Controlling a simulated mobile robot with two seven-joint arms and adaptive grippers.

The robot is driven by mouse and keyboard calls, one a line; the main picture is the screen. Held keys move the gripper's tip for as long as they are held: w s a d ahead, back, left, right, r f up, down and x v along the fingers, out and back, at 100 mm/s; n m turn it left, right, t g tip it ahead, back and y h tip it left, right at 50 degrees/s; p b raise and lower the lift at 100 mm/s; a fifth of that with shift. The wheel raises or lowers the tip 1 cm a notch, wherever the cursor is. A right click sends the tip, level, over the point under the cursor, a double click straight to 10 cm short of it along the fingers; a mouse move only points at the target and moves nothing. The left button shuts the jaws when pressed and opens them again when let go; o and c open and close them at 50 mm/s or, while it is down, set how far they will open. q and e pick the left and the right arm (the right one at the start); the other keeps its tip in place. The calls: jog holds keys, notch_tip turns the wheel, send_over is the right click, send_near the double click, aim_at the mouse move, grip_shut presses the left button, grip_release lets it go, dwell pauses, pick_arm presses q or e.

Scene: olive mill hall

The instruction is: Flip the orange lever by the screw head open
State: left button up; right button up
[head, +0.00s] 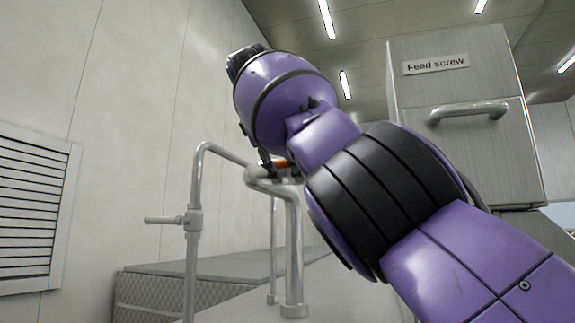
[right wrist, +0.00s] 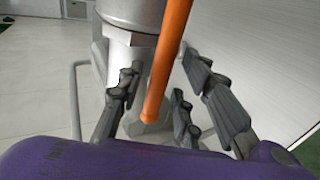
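The orange lever (right wrist: 165,65) runs down the middle of the right wrist view from the top edge, its rounded lower end free. In the head view only a small orange piece (head: 282,164) shows, by the pipe top (head: 258,175), mostly hidden behind my right arm. My right gripper (right wrist: 158,80) is open, with dark grey fingers on both sides of the lever and visible gaps to it. In the head view its dark fingertips (head: 265,163) show by the pipe. A grey cylindrical fitting (right wrist: 130,25) is behind the lever. My left gripper is not in view.
A grey box labelled "Feed screw" (head: 490,60) with a bar handle (head: 468,112) stands at the right. A pipe with a side handle (head: 192,220) rises left of my right gripper. A slatted vent (head: 35,208) is on the left wall.

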jog(key=v, duration=0.7)
jog(key=shift+s, duration=0.2)
jog(key=shift+r, duration=0.1)
dwell(0.4)
